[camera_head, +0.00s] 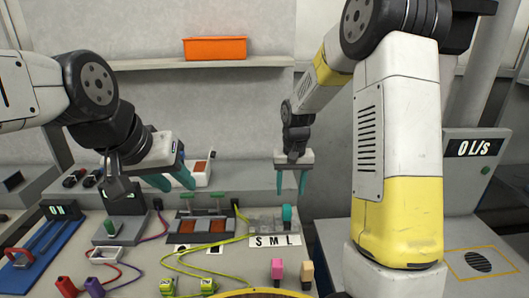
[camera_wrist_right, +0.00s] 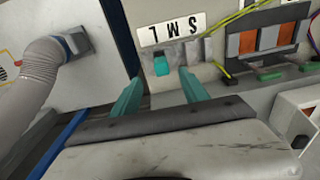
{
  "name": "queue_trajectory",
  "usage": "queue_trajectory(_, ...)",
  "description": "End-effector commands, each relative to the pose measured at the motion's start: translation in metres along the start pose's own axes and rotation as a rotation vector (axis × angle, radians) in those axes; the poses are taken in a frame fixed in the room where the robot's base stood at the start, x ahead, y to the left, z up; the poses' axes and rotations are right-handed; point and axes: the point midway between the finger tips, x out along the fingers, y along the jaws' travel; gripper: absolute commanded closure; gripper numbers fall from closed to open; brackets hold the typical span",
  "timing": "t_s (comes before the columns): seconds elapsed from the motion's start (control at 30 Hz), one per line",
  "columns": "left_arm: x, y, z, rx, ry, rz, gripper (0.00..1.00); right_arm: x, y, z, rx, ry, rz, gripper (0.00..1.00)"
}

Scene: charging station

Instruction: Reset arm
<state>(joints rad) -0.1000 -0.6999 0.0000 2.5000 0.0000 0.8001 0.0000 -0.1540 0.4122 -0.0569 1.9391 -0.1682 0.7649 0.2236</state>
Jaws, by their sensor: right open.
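My left gripper (camera_head: 180,187) reaches in from the left in the head view. Its two teal fingers are apart with nothing seen between them, above the middle left of the bench. My right gripper (camera_head: 291,195) points down at the centre right, its teal fingers spread and empty. It hangs near the panel marked S M L (camera_head: 275,240), which has a teal knob (camera_head: 287,213). In the right wrist view, both fingers (camera_wrist_right: 158,95) are apart, and the teal knob (camera_wrist_right: 161,66) shows beyond them, clear of both.
An orange bin (camera_head: 215,48) sits on the wall shelf. The bench holds a blue lever unit (camera_head: 45,250), a slotted unit with orange plates (camera_head: 203,226), yellow-green cables, and pink (camera_head: 277,270) and tan (camera_head: 307,272) plugs. A grey unit marked 0 L/s (camera_head: 475,148) stands right.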

Motion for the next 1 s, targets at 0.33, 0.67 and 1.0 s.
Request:
queue_trajectory(0.33, 0.0, 0.0, 0.0, 0.0, 0.0, 0.0, 0.64, -0.134, 0.014, 0.082, -0.014, 0.221, -0.092, 0.48)
queue_trajectory(0.67, 0.0, 0.0, 0.0, 0.0, 0.0, 0.0, 0.64, -0.192, 0.019, 0.181, -0.046, 0.421, -0.146, 0.48)
queue_trajectory(1.0, 0.0, 0.0, 0.0, 0.0, 0.0, 0.0, 0.64, -0.198, 0.019, 0.218, -0.062, 0.5, -0.161, 0.48)
